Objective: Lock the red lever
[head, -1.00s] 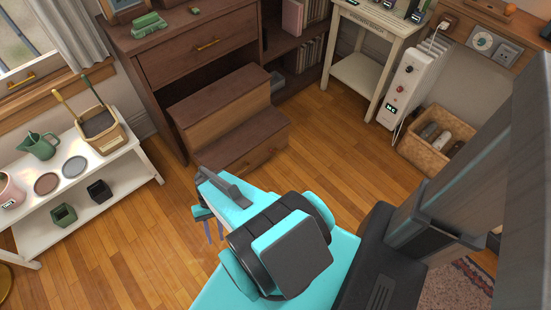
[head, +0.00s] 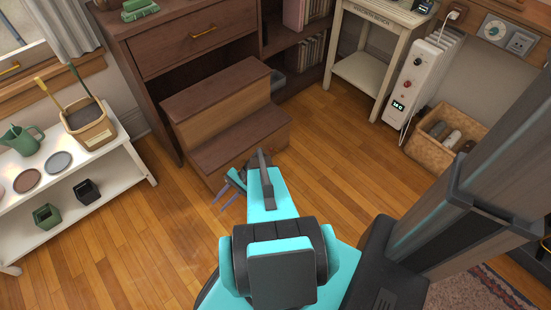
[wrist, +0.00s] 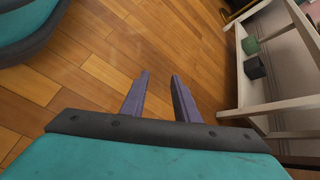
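I cannot make out a red lever in either view. My gripper (wrist: 160,80) is open and empty in the wrist view, its two purple-grey fingers apart above the wooden floor. In the head view my gripper (head: 226,192) is partly hidden behind my arm, in front of the brown step unit.
A white heater (head: 411,85) with a red knob stands at the right, beside a wicker basket (head: 428,148). The brown steps (head: 240,145) stand by a dresser (head: 190,50). A white shelf (head: 122,160) is at the left. Floor between is clear.

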